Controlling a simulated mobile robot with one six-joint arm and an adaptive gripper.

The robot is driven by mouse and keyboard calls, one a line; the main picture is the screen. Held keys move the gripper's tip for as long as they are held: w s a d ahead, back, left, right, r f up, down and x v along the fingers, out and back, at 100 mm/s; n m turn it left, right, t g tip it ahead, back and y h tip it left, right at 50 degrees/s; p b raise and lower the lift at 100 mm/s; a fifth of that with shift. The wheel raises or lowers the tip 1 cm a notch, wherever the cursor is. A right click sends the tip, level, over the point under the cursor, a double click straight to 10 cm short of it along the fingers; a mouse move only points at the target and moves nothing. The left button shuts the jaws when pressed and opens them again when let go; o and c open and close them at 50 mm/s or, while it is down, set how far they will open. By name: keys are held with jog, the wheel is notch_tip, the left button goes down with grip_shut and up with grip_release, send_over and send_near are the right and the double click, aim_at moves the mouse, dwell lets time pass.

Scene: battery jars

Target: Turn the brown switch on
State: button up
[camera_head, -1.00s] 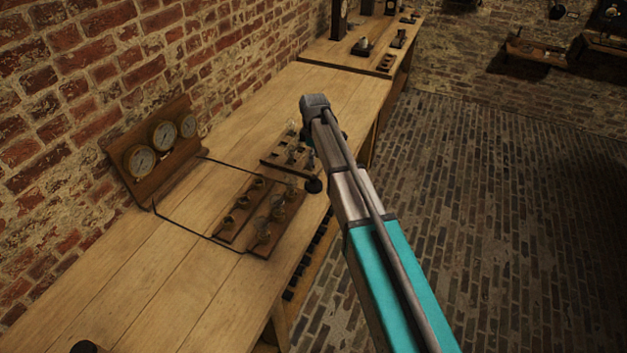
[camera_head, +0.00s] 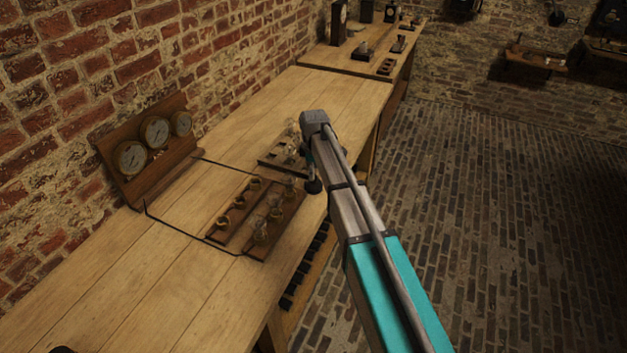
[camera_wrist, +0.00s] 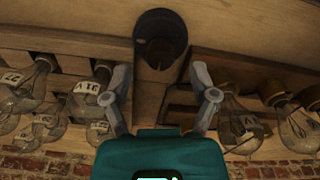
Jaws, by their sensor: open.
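A dark, round, knob-like fitting with a dull brown face (camera_wrist: 160,50) shows in the wrist view at the top middle, between two wooden boards. It appears to be the switch, though its setting is too dim to read. In the head view a dark round knob (camera_head: 313,187) hangs by the bench's near edge, beside my arm. My gripper (camera_wrist: 161,75) is open and empty, its two fingers spread either side of the fitting's line and apart from it. In the head view my wrist hides most of the gripper.
A board with sockets and glass bulbs (camera_head: 214,237) lies on the wooden bench (camera_head: 120,290). A rack with bulbs (camera_head: 268,162) stands beyond it. Labelled bulbs (camera_wrist: 88,88) sit close to my left finger. A gauge panel (camera_head: 182,152) stands by the brick wall. The floor at right is clear.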

jog(key=shift+f+b, duration=0.75)
jog(key=shift+f, duration=0.3)
grip_shut()
